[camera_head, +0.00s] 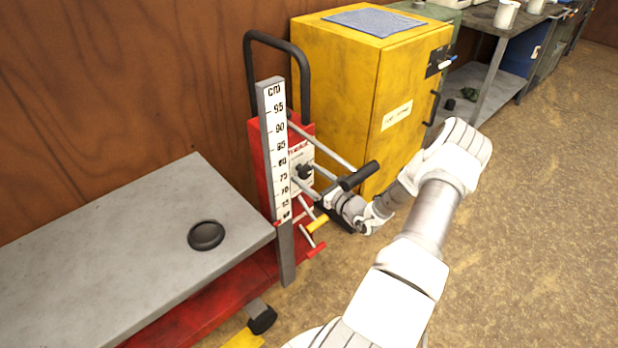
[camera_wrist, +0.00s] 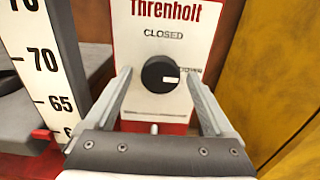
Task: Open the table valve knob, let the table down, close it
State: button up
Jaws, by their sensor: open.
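The black round valve knob (camera_wrist: 159,74) sits on a white panel (camera_wrist: 203,35) marked "CLOSED" above it. Its white mark points right, slightly downward, toward a label partly hidden by my right finger. My gripper (camera_wrist: 157,80) is open, its fingers on the left and right of the knob with gaps visible; I cannot tell how far from the panel the tips are. In the head view the knob (camera_head: 305,171) shows on the red column (camera_head: 259,165), with my gripper (camera_head: 322,196) just below and right of it. The grey lift table (camera_head: 110,250) extends left.
A cm scale post (camera_head: 276,150) stands beside the column. A black-gripped bar (camera_head: 358,176) juts out near my wrist. Yellow (camera_head: 318,225) and red (camera_head: 316,250) pedals are below. A black disc (camera_head: 206,235) lies on the table. A yellow cabinet (camera_head: 345,75) stands behind; open floor is right.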

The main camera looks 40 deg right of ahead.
jog(key=shift+w, duration=0.1)
jog(key=c, duration=1.3)
jog(key=shift+c, duration=0.2)
jog(key=shift+n, duration=0.3)
jog(key=n, duration=0.9)
jog(key=n+b, duration=0.2)
jog(key=n, duration=0.2)
jog(key=shift+d, duration=0.1)
jog(key=shift+n+b, duration=1.25)
jog(key=shift+n, duration=0.95)
jog(key=shift+r, duration=0.1)
